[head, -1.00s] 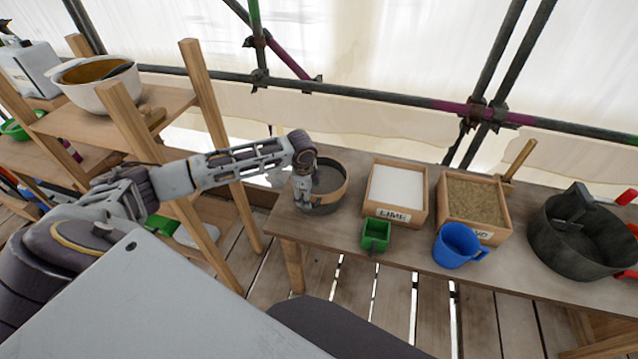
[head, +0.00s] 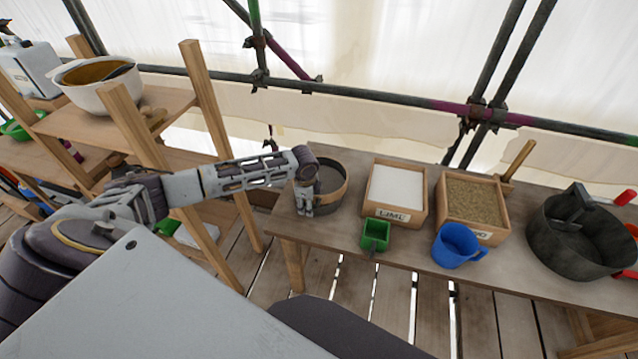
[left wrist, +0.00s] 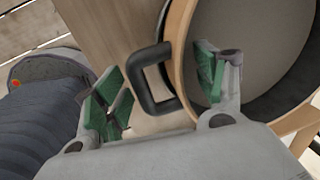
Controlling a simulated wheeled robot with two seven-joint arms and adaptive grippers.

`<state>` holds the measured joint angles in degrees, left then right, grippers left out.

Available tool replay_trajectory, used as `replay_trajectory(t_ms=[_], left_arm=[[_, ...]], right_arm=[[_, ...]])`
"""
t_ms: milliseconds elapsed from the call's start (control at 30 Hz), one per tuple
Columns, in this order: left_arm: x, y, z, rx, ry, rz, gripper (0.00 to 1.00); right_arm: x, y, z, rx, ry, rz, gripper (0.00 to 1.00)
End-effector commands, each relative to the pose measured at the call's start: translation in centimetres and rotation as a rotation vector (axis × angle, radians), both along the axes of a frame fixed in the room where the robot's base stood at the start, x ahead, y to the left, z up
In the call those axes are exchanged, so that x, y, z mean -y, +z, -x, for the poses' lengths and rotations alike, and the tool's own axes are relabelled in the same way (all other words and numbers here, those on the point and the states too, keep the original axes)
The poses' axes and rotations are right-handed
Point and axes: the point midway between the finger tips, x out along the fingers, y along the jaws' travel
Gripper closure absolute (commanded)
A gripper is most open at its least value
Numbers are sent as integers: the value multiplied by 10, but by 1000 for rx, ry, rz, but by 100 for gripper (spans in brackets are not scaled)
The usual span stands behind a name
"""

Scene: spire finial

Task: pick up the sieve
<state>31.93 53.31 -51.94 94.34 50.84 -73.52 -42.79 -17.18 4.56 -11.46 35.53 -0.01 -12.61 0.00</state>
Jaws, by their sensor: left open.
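The sieve (head: 332,176) is a round wooden hoop with a grey mesh, lying at the left end of the workbench (head: 345,238). In the left wrist view its hoop and mesh (left wrist: 245,45) fill the upper right, and a dark C-shaped handle (left wrist: 142,82) sticks out from the hoop's side. My left gripper (head: 304,210) is at the sieve's left side. In the left wrist view my left gripper (left wrist: 162,88) is open, with the handle showing between its green-padded fingers. One finger overlaps the hoop; contact cannot be told. My right gripper is not in view.
Right of the sieve are a lime box (head: 397,190), a sand box (head: 473,202), a small green container (head: 375,236), a blue mug (head: 457,246) and a black bucket (head: 580,238). Wooden shelving (head: 170,100) with a white bowl (head: 95,92) stands at left.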

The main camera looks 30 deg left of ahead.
Motion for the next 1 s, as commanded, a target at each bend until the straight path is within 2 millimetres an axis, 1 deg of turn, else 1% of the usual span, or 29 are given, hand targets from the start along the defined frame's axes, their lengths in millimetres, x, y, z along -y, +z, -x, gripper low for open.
replay_trajectory(t_ms=[400,900,1000], left_arm=[[0,0,0,0,0,0,29],[0,0,0,0,0,0,93],[0,1,0,2,0,1,93]], right_arm=[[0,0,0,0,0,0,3],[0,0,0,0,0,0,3],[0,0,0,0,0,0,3]])
